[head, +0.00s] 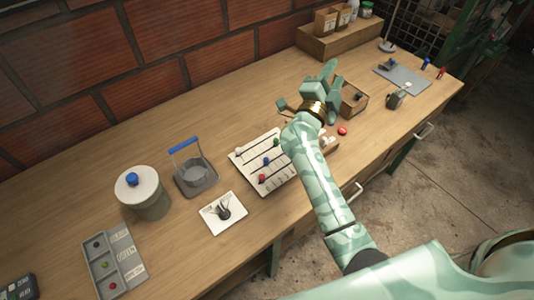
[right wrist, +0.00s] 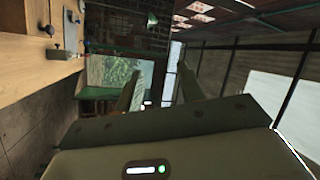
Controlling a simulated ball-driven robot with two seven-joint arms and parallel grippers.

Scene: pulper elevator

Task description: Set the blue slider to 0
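The slider board (head: 248,166) is a white panel lying on the wooden workbench, with dark slots and small coloured knobs. The scale marks are too small to read. My right gripper (head: 333,78) is above the bench, beyond and to the right of the board. Its two fingers stand apart and empty in the right wrist view (right wrist: 158,82). My right arm hides the board's right edge. My left gripper is not in view.
On the bench (head: 110,187) stand a lidded grey pot (head: 150,200), a blue-handled basket (head: 197,178), a white plate with a dark object (head: 222,212) and a grey tray (head: 118,262). A wooden box (head: 353,98) and a red button (head: 342,131) lie near my right gripper.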

